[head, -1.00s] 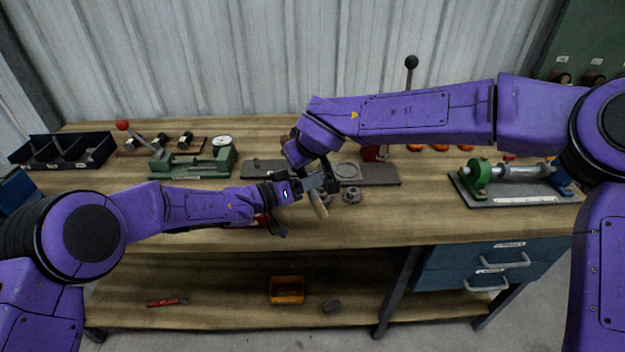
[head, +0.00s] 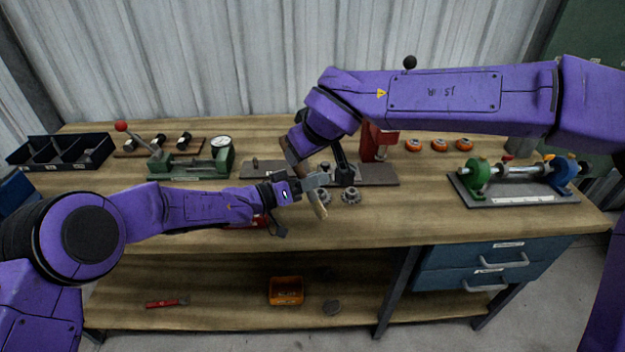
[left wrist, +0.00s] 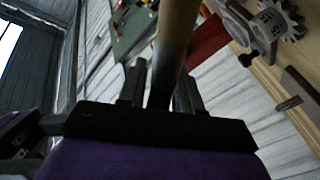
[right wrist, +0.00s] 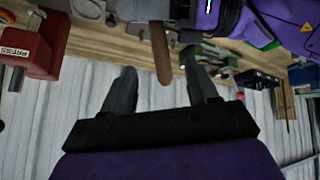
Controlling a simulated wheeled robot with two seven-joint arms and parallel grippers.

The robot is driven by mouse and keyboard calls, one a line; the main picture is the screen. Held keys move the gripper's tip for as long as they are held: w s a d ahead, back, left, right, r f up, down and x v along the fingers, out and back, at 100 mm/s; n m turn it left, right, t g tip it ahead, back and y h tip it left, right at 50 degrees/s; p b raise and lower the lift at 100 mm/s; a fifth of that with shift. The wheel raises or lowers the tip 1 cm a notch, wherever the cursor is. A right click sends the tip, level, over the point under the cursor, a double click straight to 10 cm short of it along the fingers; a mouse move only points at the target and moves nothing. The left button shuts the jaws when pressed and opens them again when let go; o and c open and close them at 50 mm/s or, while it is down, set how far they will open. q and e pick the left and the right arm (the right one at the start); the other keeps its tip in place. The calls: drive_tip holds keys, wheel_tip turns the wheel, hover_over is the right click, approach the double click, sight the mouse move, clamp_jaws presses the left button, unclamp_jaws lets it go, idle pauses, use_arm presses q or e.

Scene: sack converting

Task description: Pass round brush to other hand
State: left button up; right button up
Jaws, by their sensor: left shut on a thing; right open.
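In the left wrist view the brush (left wrist: 176,28) runs between the closed fingers, with a grey part nearest the jaws. My right gripper (head: 343,172) is open, just right of and behind the left one. In the right wrist view the handle end (right wrist: 161,52) lies ahead of the right gripper (right wrist: 162,86), roughly between its spread fingers and apart from them. The bristles cannot be made out.
Two small gears (head: 351,196) lie on the bench (head: 400,225) beneath the grippers. A red press (head: 374,142) stands behind the right gripper. A green fixture (head: 205,163) is at left, a roller stand (head: 518,190) at right. The front middle of the bench is mostly clear.

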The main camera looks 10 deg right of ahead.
drive_tip(key=a+v, duration=0.1)
drive_tip(key=v, duration=0.3)
drive_tip(key=s+d+f+n+g+h, duration=0.1)
drive_tip(key=s+d+f+g+h, duration=0.15)
drive_tip(key=f, duration=0.75)
drive_tip(key=s+d+f+g+h, duration=0.1)
drive_tip(key=s+d+f, duration=0.2)
drive_tip(key=f, duration=0.8)
drive_tip(key=s+d+f+n+g+h, duration=0.1)
drive_tip(key=s+d+f+g, duration=0.15)
drive_tip(key=f, duration=0.75)
drive_tip(key=s+d+f+m, duration=0.4)
drive_tip(key=s+f, duration=0.1)
drive_tip(key=s, duration=0.3)
drive_tip(key=s+d+f+m+t, duration=0.1)
drive_tip(key=s+d+f+m, duration=0.3)
drive_tip(key=s, duration=0.4)
drive_tip(key=s+d+f+m, duration=0.5)
drive_tip(key=s+f+m, duration=0.1)
drive_tip(key=s, duration=0.3)
drive_tip(key=shift+f+t, duration=0.3)
